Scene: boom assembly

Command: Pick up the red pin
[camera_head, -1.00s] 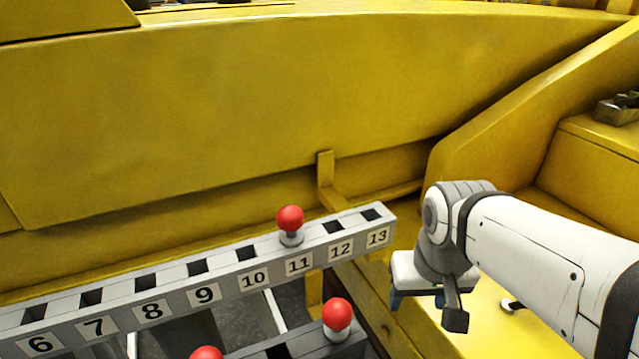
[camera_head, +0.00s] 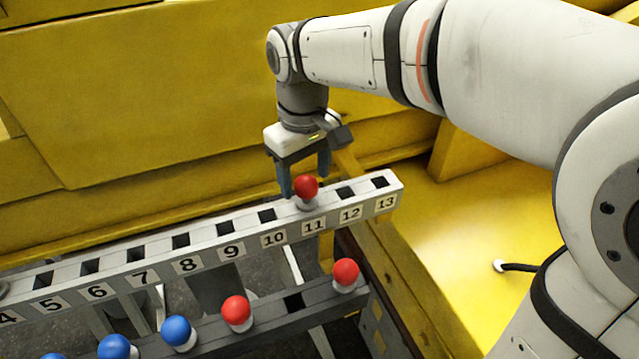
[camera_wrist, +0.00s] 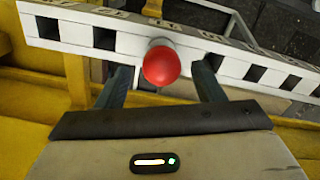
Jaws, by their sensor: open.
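A red pin (camera_head: 306,187) with a round red head and a grey collar stands upright in slot 11 of the numbered grey rail (camera_head: 205,257). My gripper (camera_head: 305,181) is above the rail at slot 11, pointing down, with its two blue-grey fingers spread. In the wrist view the red head (camera_wrist: 161,66) lies centred between the fingertips of my gripper (camera_wrist: 162,75), with a gap on each side. How deep the fingers reach around the pin is hard to tell.
A lower grey rail (camera_head: 268,317) holds two more red pins, one at its right end (camera_head: 345,273) and one further left (camera_head: 236,312), plus several blue pins (camera_head: 178,332). Slots beside 11 are empty. A large yellow machine wall (camera_head: 150,100) stands close behind the numbered rail.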

